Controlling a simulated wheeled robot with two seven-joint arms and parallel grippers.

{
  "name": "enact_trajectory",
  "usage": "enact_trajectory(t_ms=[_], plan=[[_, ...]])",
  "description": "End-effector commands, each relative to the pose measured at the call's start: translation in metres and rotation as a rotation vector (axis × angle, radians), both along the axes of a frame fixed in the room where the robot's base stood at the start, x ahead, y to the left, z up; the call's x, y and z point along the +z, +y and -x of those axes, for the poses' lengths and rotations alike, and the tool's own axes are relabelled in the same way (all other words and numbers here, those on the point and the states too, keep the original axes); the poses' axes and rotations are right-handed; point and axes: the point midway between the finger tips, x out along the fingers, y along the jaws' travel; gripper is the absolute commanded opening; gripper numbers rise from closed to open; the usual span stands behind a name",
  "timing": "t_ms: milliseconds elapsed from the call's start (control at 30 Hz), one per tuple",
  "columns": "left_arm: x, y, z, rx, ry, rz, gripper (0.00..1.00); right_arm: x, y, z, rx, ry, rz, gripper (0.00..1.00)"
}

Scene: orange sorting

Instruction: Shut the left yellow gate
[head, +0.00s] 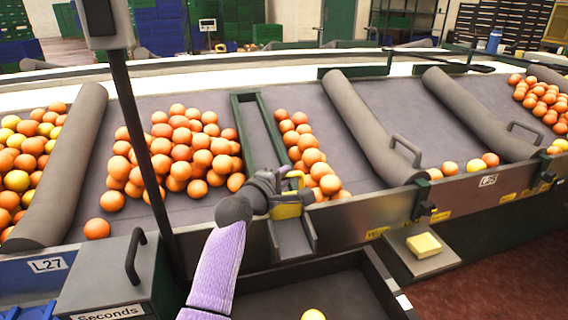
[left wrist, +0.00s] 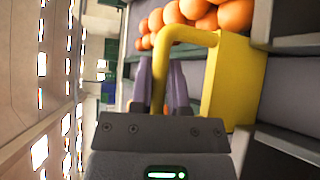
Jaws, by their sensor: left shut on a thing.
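The yellow gate (head: 288,210) sits at the front edge of the sorting table, at the lower end of a green-framed lane and above a metal chute. My left gripper (head: 283,184) reaches it from the left and is shut on its handle. In the left wrist view the gate (left wrist: 232,85) is a yellow block with a bent bar handle (left wrist: 192,36). The bar passes between the purple fingers of my gripper (left wrist: 166,88). My wrist partly hides the gate in the head view. My right gripper is not in view.
Oranges (head: 182,155) lie on both sides of the green-framed lane (head: 242,125). Grey padded dividers (head: 370,135) split the table. A dark bin (head: 345,290) holding a yellow fruit (head: 313,315) is below the chute (head: 292,240). A dark post (head: 140,150) stands left of my arm.

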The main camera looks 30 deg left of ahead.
Motion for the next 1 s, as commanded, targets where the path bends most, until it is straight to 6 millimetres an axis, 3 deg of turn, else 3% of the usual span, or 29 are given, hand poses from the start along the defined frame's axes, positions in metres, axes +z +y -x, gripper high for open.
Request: enact_trajectory(t_ms=[300,333,500,767,1000], plan=[[-0.008,-0.001,0.001,-0.003,0.013,0.004,0.00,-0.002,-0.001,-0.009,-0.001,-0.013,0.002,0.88],[-0.009,-0.001,0.001,-0.003,0.014,0.004,0.23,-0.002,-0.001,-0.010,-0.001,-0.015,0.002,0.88],[-0.007,-0.001,0.000,-0.002,0.012,0.003,0.55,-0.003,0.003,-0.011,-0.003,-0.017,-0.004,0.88],[-0.004,0.000,0.003,-0.001,0.007,0.003,0.55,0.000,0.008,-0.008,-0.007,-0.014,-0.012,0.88],[0.005,-0.003,0.046,0.000,0.008,0.003,0.55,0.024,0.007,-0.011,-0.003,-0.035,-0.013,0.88]])
